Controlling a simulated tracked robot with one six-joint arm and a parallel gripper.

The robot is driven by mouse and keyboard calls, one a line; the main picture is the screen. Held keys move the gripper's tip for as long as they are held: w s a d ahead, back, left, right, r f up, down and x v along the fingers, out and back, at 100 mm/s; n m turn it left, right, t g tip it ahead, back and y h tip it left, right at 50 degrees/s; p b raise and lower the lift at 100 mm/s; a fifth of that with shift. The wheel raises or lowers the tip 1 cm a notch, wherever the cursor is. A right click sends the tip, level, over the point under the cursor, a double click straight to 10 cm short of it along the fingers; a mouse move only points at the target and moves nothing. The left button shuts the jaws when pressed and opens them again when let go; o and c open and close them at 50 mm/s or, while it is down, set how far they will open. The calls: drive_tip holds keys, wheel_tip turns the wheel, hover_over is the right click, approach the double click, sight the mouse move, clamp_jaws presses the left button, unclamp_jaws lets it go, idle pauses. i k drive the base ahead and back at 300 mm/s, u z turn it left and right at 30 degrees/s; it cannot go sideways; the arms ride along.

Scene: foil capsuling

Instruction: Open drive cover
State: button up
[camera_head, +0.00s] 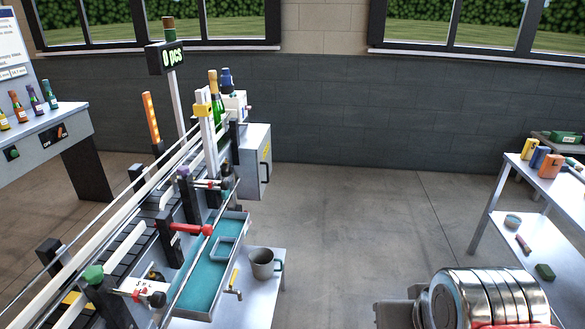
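A grey box-shaped cabinet (254,160) hangs on the right side of the bottle line, near its far end. Its front face is flat and closed, with a small yellow label and a dark handle (267,172) low on the right edge. It looks like the drive cover, but I cannot read any marking to confirm this. My gripper is not in view. A silver ribbed cylinder with a red part shows at the bottom right, and I cannot tell whether it belongs to my arm.
The conveyor (130,235) runs from bottom left towards the cabinet. A teal tray (205,275) and a table with a grey mug (262,263) stand in front of the cabinet. Open floor (350,215) lies to the right. A side table (545,190) stands at far right.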

sight(264, 152)
drive_tip(key=z, duration=0.7)
drive_tip(key=i, duration=2.6)
drive_tip(key=u, duration=1.45)
